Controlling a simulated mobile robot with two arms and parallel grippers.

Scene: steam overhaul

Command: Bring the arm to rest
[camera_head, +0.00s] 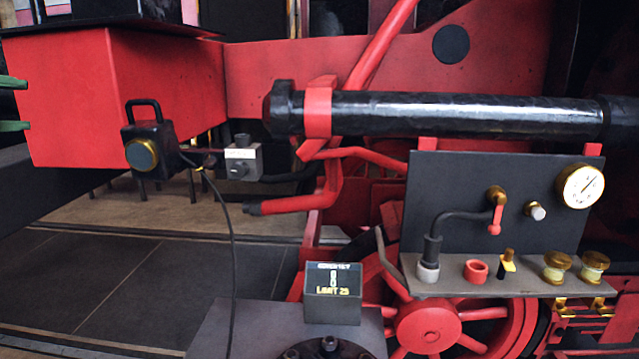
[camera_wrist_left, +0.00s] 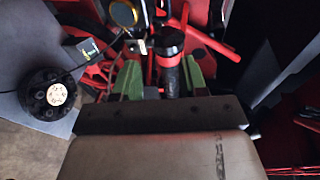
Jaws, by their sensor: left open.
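My left gripper (camera_head: 24,104) shows at the far left edge of the head view as two green fingertips, one above the other with a gap between them. They appear in front of the side of a red box (camera_head: 120,75), with nothing between them. In the left wrist view my left gripper (camera_wrist_left: 160,78) has its two green fingers spread apart. A black cylinder with a red band (camera_wrist_left: 170,45) appears beyond the gap, not clearly touched by the fingers. The rest of my left arm is out of the head view. My right gripper is not in view.
A black lamp-like device (camera_head: 148,140) with a handle hangs by the red box, a cable running down from it. A long black cylinder (camera_head: 450,115) crosses the right side. Open floor (camera_head: 110,280) lies lower left.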

